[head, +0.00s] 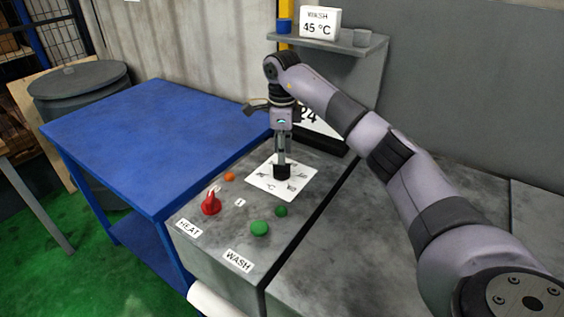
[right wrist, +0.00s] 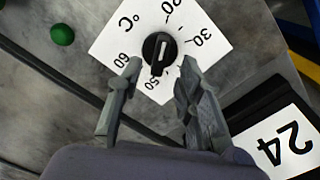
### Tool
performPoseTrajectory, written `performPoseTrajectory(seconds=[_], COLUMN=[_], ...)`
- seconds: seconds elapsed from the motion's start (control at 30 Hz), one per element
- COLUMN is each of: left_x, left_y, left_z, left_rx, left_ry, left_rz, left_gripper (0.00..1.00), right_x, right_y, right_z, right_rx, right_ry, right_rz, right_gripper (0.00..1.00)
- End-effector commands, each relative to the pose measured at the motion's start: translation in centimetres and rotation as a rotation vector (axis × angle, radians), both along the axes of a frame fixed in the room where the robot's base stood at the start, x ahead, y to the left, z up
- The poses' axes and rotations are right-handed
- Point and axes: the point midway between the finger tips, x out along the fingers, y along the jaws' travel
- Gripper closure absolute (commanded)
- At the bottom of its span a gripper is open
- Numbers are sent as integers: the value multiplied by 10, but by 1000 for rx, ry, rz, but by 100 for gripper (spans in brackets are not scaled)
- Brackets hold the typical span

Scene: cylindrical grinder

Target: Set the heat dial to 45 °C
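The heat dial is a black knob (head: 282,172) on a white scale plate (head: 263,178) on the grey machine top. In the right wrist view the knob (right wrist: 159,47) has a white line running roughly toward and away from the 50; I cannot tell which end is the pointer. 20, 30, 50, 60 and °C show on the plate (right wrist: 215,47); the 40 is hidden by a finger. My right gripper (head: 282,157) points down over the knob. In the right wrist view its fingers (right wrist: 160,65) are apart, on either side of the knob, contact not visible. My left gripper is out of view.
A red switch (head: 211,203), an orange button (head: 229,176) and green buttons (head: 260,228) lie near the plate. A "WASH 45 °C" sign (head: 319,23) stands on a shelf. A "24" display (right wrist: 287,142) is close to the gripper. A blue table (head: 150,140) is clear.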

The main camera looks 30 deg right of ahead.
Motion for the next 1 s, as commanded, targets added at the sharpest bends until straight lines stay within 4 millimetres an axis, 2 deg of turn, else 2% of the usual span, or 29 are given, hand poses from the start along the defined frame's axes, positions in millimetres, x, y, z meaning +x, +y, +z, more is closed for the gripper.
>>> performPoseTrajectory(seconds=[0.1,0.3,0.63,1.0], left_x=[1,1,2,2], left_y=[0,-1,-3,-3], left_z=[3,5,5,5], left_rx=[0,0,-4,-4], left_ry=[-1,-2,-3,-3], left_rz=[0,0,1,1], left_gripper=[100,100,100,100], right_x=[-1,0,0,0], right_y=[1,0,0,0], right_z=[-20,-39,-43,-43], right_rx=[2,1,2,1], right_ry=[2,0,-1,-1], right_rz=[1,1,1,1], right_gripper=[67,67,67,91])
